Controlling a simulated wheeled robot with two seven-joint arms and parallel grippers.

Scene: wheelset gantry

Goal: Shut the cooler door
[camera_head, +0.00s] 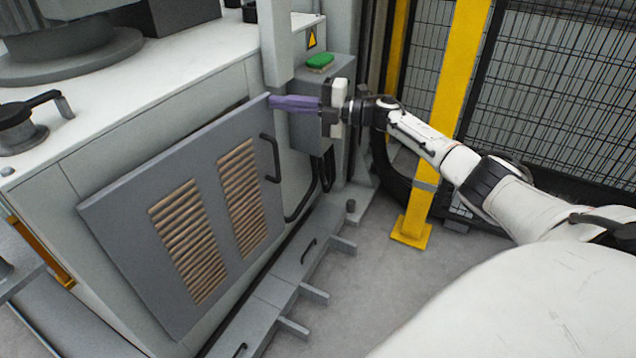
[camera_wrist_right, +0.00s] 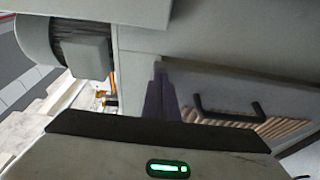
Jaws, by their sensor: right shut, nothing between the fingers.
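The cooler door (camera_head: 213,178) is a grey panel with two louvred vents, on the front of a pale cabinet. Its black handle (camera_head: 270,158) is near the right edge. A thin dark line shows behind its top edge near the right corner; I cannot tell how wide any gap is. My right gripper (camera_head: 278,103) is shut and empty, its purple fingers at the door's upper right corner; I cannot tell whether they touch. In the right wrist view the fingers (camera_wrist_right: 160,92) point toward the door (camera_wrist_right: 205,85), left of its handle (camera_wrist_right: 228,113). My left gripper is out of view.
A grey box with a green button (camera_head: 320,61) stands beside my right gripper. A yellow post (camera_head: 440,115) and black mesh fence (camera_head: 560,90) stand on the right. A low grey ledge with bars (camera_head: 283,283) runs below the door. Bare floor (camera_head: 385,280) lies right of it.

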